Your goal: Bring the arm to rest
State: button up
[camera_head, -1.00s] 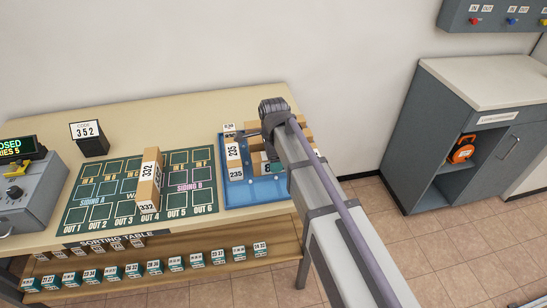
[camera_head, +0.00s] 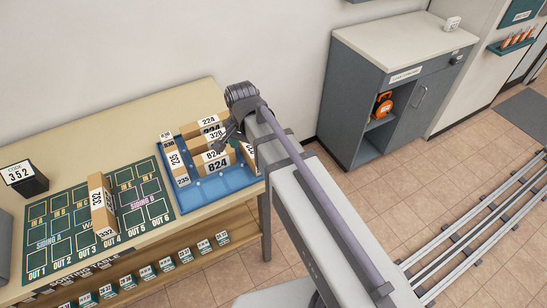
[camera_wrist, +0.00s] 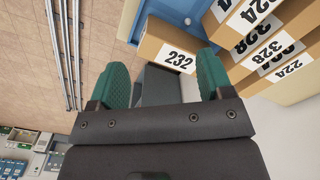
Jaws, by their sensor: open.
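My gripper (camera_wrist: 162,85) shows in the wrist view with its two green fingers apart and nothing between them. A cardboard box marked 232 (camera_wrist: 165,45) lies beyond the fingertips; I cannot tell how far off. In the head view my arm reaches up from the lower right, and its wrist (camera_head: 243,98) is over the right part of the blue tray (camera_head: 222,186). The fingertips are largely hidden there. The tray holds several numbered boxes, among them one marked 824 (camera_head: 217,163) and one marked 235 (camera_head: 176,161).
The sorting table (camera_head: 62,144) carries a box marked 332 (camera_head: 102,205) on a green mat (camera_head: 152,208) and a code block reading 352 (camera_head: 22,178). A grey cabinet (camera_head: 345,98) with an orange item (camera_head: 383,105) stands right. Rails (camera_head: 480,230) cross the open floor.

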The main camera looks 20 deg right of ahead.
jog(key=s+d+n, duration=0.8)
jog(key=s, duration=0.1)
jog(key=shift+s, duration=0.25)
